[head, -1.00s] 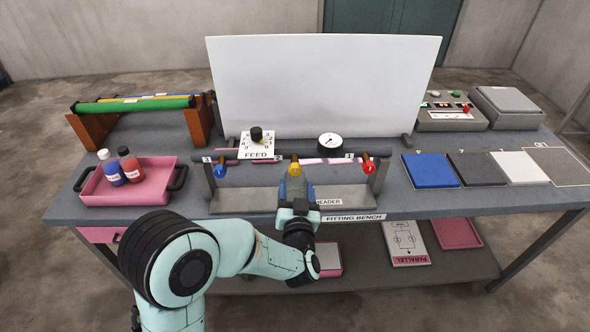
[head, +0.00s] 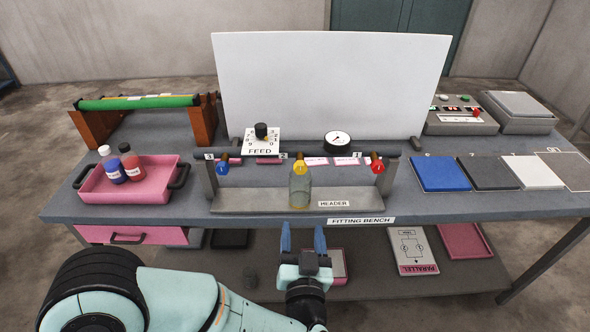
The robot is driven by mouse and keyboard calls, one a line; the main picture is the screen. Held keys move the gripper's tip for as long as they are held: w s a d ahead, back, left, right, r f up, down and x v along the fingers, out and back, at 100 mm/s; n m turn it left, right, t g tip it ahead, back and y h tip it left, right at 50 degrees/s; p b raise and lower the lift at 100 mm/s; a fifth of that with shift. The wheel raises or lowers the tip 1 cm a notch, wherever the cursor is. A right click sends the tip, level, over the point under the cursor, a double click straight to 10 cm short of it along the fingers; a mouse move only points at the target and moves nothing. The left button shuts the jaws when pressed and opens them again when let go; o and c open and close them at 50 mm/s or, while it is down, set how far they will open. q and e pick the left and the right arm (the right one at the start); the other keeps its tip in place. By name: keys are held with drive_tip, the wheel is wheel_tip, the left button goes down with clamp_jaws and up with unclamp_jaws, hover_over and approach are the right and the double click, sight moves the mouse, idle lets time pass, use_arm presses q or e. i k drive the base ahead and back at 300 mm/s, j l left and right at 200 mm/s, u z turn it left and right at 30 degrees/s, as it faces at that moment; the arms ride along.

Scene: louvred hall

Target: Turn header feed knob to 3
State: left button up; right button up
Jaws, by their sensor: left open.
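A clear bottle (head: 299,190) stands under the yellow middle valve (head: 300,167), just beyond the fingers. My right gripper is out of view.
A blue valve (head: 222,168) and a red valve (head: 377,165) flank the yellow one. A gauge (head: 338,140) sits right of the knob. A white board (head: 330,85) stands behind. A pink tray (head: 120,190) with two bottles is left, coloured mats (head: 440,173) right.

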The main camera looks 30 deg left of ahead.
sight(261, 128)
drive_tip(key=u, duration=1.35)
